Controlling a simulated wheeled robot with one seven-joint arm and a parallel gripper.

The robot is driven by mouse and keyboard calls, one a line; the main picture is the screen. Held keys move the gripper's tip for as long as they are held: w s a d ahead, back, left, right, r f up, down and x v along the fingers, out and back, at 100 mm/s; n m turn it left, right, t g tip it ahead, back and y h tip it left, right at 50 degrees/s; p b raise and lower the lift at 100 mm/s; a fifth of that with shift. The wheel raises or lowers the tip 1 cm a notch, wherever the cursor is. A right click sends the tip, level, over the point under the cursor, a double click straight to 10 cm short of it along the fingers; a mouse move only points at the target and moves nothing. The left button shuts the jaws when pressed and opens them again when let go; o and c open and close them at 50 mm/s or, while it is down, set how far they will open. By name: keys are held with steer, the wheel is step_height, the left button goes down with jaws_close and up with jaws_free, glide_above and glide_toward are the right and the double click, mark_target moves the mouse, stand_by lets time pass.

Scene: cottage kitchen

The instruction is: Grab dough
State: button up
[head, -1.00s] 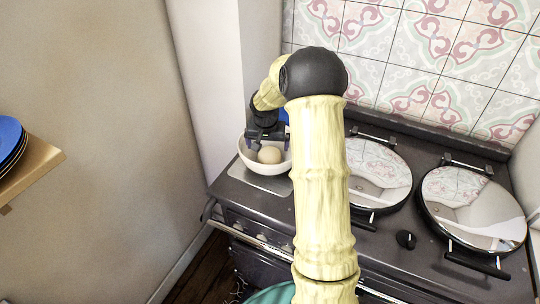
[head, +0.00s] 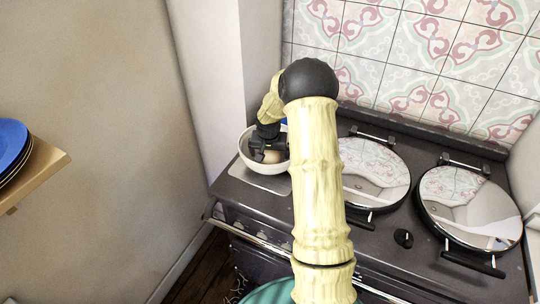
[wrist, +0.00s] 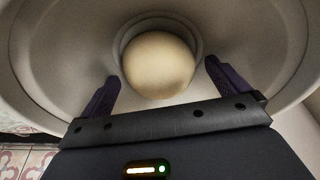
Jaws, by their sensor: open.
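The dough (wrist: 158,65) is a smooth, round, pale tan ball at the bottom of a white bowl (wrist: 50,60). In the head view the dough (head: 272,156) shows only in part, behind my gripper, inside the bowl (head: 283,167). My gripper (wrist: 163,85) is open, with one dark finger to the left of the dough and one to the right. Gaps show between both fingers and the dough in the wrist view. In the head view my gripper (head: 262,150) reaches down into the bowl.
The bowl stands at the left end of a dark stove top (head: 400,215). Two round shiny lids (head: 372,175) (head: 470,208) lie to the right. A tiled wall (head: 420,60) is behind, a pale wall to the left. Blue plates (head: 12,145) sit on a wooden shelf at far left.

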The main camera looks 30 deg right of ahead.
steer(key=shift+c, duration=0.2)
steer(key=c, duration=1.3)
steer(key=shift+o, duration=0.2)
step_height(320, 180, up, 10)
steer(key=shift+r+b, duration=0.1)
steer(key=shift+b, duration=0.75)
steer(key=shift+r, duration=0.15)
steer(key=shift+r+p, duration=1.1)
steer(key=shift+p, duration=0.2)
